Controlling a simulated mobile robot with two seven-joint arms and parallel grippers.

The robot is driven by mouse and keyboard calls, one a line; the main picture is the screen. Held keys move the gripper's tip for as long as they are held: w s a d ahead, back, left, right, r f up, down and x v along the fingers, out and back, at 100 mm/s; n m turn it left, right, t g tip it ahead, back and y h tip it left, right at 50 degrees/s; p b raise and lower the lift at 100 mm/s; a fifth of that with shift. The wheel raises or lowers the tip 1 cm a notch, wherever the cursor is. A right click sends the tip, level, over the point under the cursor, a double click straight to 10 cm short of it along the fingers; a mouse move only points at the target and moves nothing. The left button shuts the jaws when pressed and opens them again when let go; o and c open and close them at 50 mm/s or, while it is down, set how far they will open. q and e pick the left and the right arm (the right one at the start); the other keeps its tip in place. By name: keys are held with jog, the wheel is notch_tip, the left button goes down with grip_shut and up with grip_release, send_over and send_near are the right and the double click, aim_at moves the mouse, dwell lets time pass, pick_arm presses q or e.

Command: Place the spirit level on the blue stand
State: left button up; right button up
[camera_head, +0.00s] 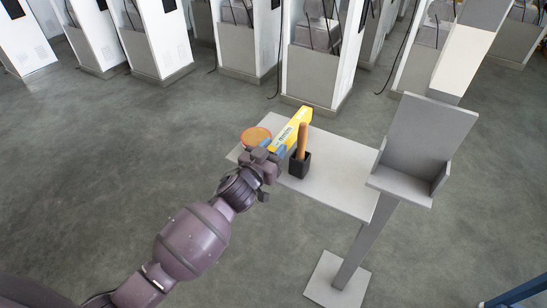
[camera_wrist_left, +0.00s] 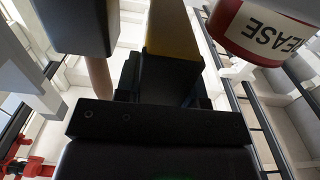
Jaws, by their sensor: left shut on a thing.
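The spirit level (camera_head: 291,128) is a yellow bar with a pale label, seen in the head view over the white table. My left gripper (camera_head: 268,156) is shut on its near end, and the bar points up and away to the right. In the left wrist view a yellow-brown bar (camera_wrist_left: 172,32) shows in front of the dark gripper parts; its lower part is dark. A blue frame (camera_head: 516,292) shows only partly at the bottom right corner; I cannot tell if it is the blue stand. My right gripper is not in view.
A round orange-topped can (camera_head: 256,136) stands left of the level; its grease label (camera_wrist_left: 265,35) shows in the wrist view. The white table (camera_head: 340,180) is clear farther right, before a grey stand (camera_head: 415,140).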

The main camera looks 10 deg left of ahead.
pick_arm(q)
jog(key=shift+f+b, duration=0.3)
jog(key=shift+f, duration=1.2)
jog(key=shift+f, duration=0.15)
jog(key=o, duration=1)
jog(key=shift+o, duration=0.2)
jog(key=shift+s+r, duration=0.1)
jog(key=shift+r, duration=0.1)
jog(key=v, duration=1.2)
jog(key=shift+p, duration=0.3)
